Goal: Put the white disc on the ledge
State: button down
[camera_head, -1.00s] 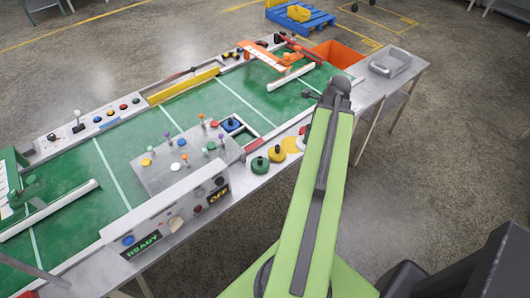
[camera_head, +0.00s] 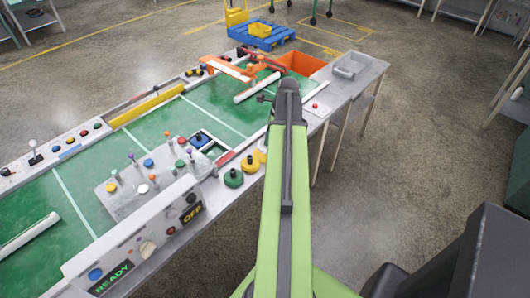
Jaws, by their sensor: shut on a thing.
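A white disc (camera_head: 142,188) shows on the grey peg board (camera_head: 125,200) left of centre, among coloured discs and pegs. I cannot tell whether it is the task's disc. My arm reaches forward up the middle of the view, over the table's near edge. Its dark far joint stands in front of the table's right part. My gripper is hidden behind the arm, so its jaws and anything in them do not show. The pale near rim of the table (camera_head: 213,190) runs beside the board; I cannot tell which edge is the ledge.
A green knob (camera_head: 233,179) and a yellow knob (camera_head: 250,165) stand on the near rim. A white control box (camera_head: 130,245) is at the front left. An orange bin (camera_head: 300,63) and a grey tray (camera_head: 352,65) are at the far right.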

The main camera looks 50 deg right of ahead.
jog(key=shift+w+f, duration=0.5)
jog(key=shift+w, duration=0.25)
notch_tip(320, 180, down, 4)
jog(key=b, duration=0.4)
jog(key=shift+f+b, duration=0.15)
jog(key=shift+b, duration=0.15)
jog(key=shift+r, duration=0.25)
jog(key=shift+f, duration=0.25)
jog(key=c, duration=1.3)
grip_release()
jog(key=shift+r, duration=0.1)
jog(key=shift+o, duration=0.2)
jog(key=p+v, duration=1.2)
jog(key=shift+s+d+r, duration=0.1)
jog(key=shift+d, duration=0.05)
